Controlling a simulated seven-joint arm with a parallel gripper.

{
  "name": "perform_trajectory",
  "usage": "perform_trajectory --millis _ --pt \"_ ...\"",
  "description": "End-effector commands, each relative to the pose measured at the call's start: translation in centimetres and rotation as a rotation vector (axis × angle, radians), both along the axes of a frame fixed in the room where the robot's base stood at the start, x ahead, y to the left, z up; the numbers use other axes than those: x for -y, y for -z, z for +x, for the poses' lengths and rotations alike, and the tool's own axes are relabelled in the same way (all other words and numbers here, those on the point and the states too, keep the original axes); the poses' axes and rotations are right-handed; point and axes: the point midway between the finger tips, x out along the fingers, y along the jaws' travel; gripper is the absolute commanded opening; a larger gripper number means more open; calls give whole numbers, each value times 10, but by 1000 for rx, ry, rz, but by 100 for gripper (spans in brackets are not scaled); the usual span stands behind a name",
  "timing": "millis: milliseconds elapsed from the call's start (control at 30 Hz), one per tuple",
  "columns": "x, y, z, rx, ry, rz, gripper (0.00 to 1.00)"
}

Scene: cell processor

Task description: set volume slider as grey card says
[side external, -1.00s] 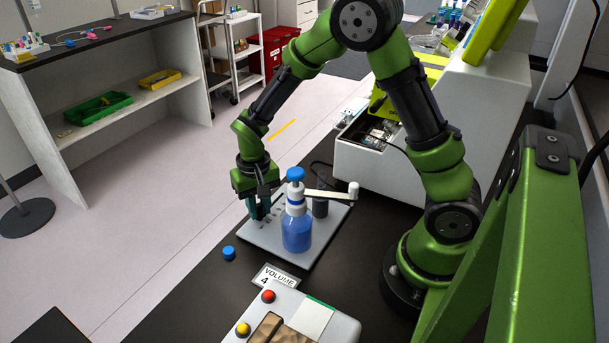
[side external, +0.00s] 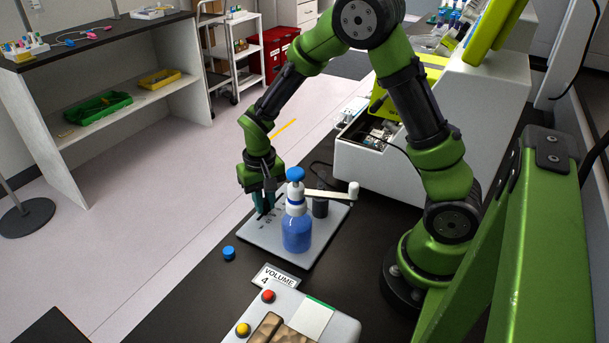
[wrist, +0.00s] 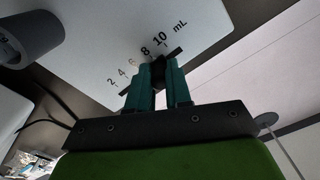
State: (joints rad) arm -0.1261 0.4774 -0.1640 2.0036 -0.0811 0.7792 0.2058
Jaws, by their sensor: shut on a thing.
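The grey card (side external: 276,277) lies at the front of the bench and reads "VOLUME 4". My gripper (side external: 264,207) is down at the plate, left of the bottle. In the wrist view, its teal fingers (wrist: 158,80) are shut on the dark slider knob (wrist: 157,69), roughly by the 6 to 8 marks. The fingers partly hide the knob and slot.
A loose blue cap (side external: 229,253) lies at front left. A box with red (side external: 268,296) and yellow (side external: 243,330) buttons is in front.

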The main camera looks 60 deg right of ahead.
Motion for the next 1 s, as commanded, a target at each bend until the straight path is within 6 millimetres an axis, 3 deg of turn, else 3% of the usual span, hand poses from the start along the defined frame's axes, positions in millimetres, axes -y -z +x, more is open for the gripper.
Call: perform_trajectory --millis 967,1000 --pt "45 -1 1 3 1 -2 0" --pt "44 -1 1 3 -1 -1 24"
